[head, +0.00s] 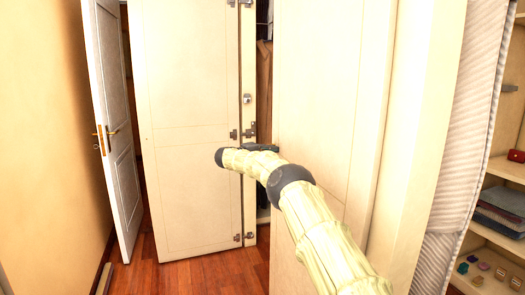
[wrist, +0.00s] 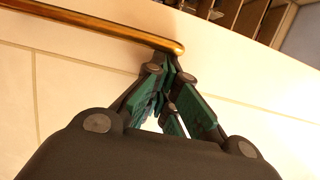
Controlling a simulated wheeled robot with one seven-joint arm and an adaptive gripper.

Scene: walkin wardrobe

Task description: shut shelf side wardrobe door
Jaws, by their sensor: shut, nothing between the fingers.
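A large cream panelled wardrobe door (head: 325,80) stands open in the middle right of the head view, with the shelves to its right. My arm crosses in front of it, and my gripper (head: 263,148) is near its left edge. In the wrist view my gripper (wrist: 168,62) has its green fingers shut and empty, close to a cream panel (wrist: 75,85) with thin grooves. A brass-coloured bar (wrist: 95,22) runs along that panel beside the fingertips. I cannot tell whether the fingers touch the bar or panel.
Another cream door (head: 190,130) with hinges on its right stands at centre left. A white room door (head: 112,120) is ajar at far left. Shelves (head: 490,240) with folded clothes and a striped hanging cloth (head: 470,130) are at right. Wooden floor (head: 215,272) shows below.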

